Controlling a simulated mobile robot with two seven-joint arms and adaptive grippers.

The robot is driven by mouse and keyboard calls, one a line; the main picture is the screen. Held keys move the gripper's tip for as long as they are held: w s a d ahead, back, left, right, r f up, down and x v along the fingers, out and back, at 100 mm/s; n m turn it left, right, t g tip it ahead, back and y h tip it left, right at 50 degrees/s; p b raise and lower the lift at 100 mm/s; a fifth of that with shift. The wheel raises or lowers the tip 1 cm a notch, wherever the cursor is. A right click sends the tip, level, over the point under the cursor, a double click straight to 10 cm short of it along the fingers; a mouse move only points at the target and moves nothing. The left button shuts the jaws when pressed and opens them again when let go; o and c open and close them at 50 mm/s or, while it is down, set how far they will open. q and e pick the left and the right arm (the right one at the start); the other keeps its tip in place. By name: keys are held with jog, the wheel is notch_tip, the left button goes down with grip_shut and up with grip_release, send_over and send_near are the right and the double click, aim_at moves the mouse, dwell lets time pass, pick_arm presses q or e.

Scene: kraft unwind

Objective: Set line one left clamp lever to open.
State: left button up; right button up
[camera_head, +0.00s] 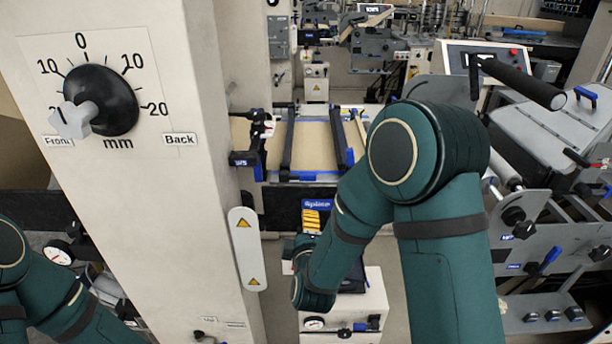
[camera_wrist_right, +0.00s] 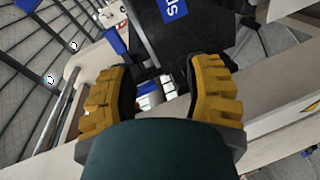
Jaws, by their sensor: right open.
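My right gripper (camera_wrist_right: 161,92) is open in the right wrist view, its two yellow ridged fingers apart with nothing held between them. In the head view its yellow finger pads (camera_head: 312,218) show just below the blue splice label (camera_head: 318,203), beyond my right forearm. The splice table (camera_head: 311,140) has a dark bar on its left (camera_head: 287,142) and another on its right (camera_head: 338,140), both with blue ends. I cannot tell which part is the line one left clamp lever, or its position. My left arm shows at lower left; its gripper is out of view.
A pale machine column (camera_head: 190,230) with a black dial (camera_head: 108,100) stands close on the left. A white cabinet (camera_head: 345,305) with a gauge is below the table. Grey machinery with rollers and a console (camera_head: 490,60) fills the right.

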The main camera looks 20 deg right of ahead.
jog(key=n+t+h, duration=0.1)
send_near(308, 179)
jog(key=s+f, duration=0.1)
jog(key=s, duration=0.1)
jog(key=shift+n+t+h, duration=0.3)
jog(key=shift+n+t, duration=0.1)
jog(key=x, duration=1.3)
jog(key=shift+w+a+r, duration=0.1)
jog(key=shift+w+a, duration=0.05)
jog(key=shift+a, duration=0.15)
grip_shut()
